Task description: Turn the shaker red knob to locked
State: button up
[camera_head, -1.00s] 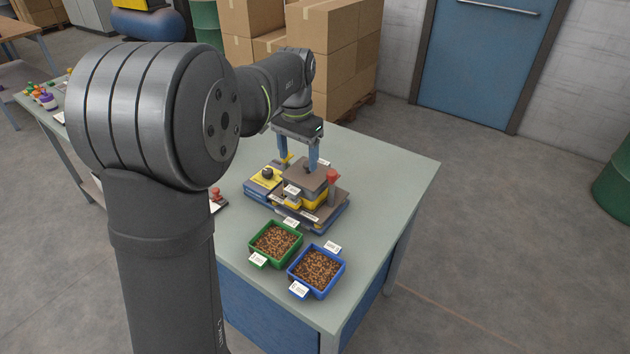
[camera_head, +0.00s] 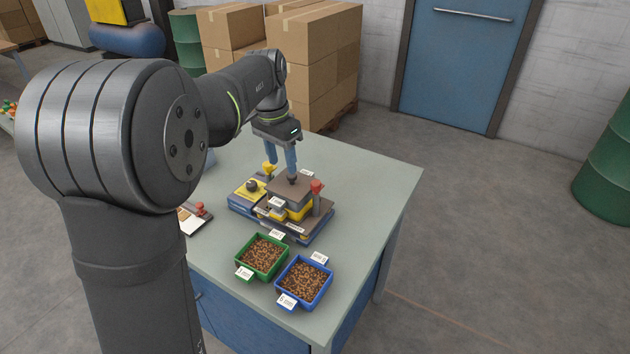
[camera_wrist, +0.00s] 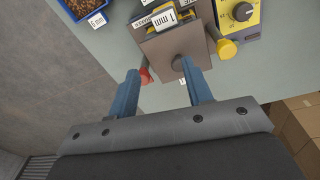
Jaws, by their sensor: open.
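The shaker is a stack with a brown top plate (camera_head: 287,187) and yellow and grey layers on a blue base (camera_head: 308,236). Its red knob (camera_head: 317,186) tops a grey post at the stack's right side. In the wrist view the red knob (camera_wrist: 146,76) shows at the plate's lower left edge, partly behind the left finger. A yellow knob (camera_wrist: 227,49) is on the opposite side. My gripper (camera_head: 281,170) is open and empty above the stack, left of the red knob. In the wrist view the fingers (camera_wrist: 160,78) point toward the plate.
A green bin (camera_head: 243,259) and a blue bin (camera_head: 279,283) of brown pellets stand in front of the shaker. A yellow panel with a black dial (camera_wrist: 242,12) adjoins it. A red-handled stamp (camera_head: 200,209) lies left. The table's right side is clear.

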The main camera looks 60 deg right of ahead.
aim_at(316, 183)
notch_tip(316, 183, up, 9)
jog(key=s+m+g+h, duration=0.1)
jog(key=m+g+h, duration=0.15)
jog(key=m, duration=0.45)
jog(key=x, duration=1.7)
jog(key=shift+f, duration=0.1)
jog(key=shift+c, duration=0.3)
jog(key=c, duration=0.9)
